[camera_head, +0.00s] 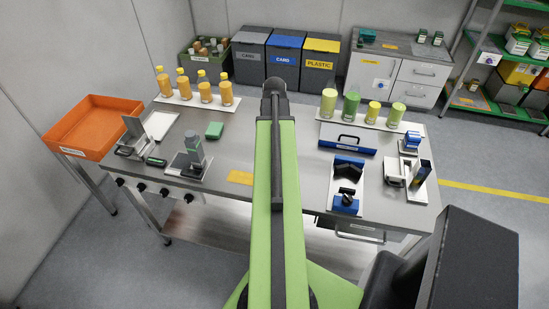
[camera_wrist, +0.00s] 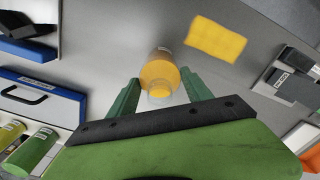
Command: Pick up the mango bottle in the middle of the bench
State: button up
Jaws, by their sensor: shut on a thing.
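The mango bottle (camera_wrist: 160,68) shows in the wrist view as a clear bottle with yellow-orange contents, its cap end toward the camera. My gripper (camera_wrist: 163,84) has one green finger on each side of it and is shut on it. The grey bench top (camera_wrist: 112,45) lies behind the bottle; I cannot tell whether the bottle touches it. In the head view my green arm reaches over the middle of the bench (camera_head: 228,155) and hides the gripper and the held bottle.
A yellow cloth (camera_wrist: 215,39) lies close to the bottle. Several orange bottles (camera_head: 205,90) stand on a white strip at the back left, and green and yellow jars (camera_head: 350,104) at the back right. A blue case (camera_head: 347,138) and blue tools (camera_head: 345,200) are right of my arm.

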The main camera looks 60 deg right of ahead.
grip_shut()
